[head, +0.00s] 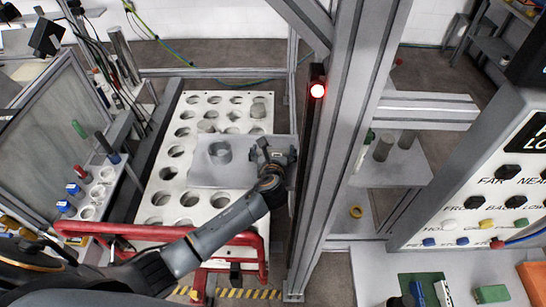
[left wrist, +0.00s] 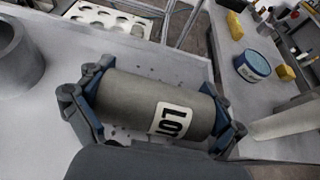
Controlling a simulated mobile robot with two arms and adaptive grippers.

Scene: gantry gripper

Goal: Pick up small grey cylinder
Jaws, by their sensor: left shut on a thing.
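The small grey cylinder (left wrist: 128,97) fills the middle of the left wrist view, with a white label with black characters on its side. My left gripper (left wrist: 157,108) is shut on it, with one finger at each end. In the head view my left gripper (head: 275,156) is at the right edge of a grey plate (head: 203,176); the held cylinder is hard to make out there. I cannot tell whether it touches the plate. My right gripper is in neither view.
Another grey cylinder (head: 220,153) stands on the plate, left of my gripper. A white board with round holes (head: 173,198) lies around the plate. A metal upright (head: 345,130) stands close on the right. A red rail (head: 150,229) crosses the front.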

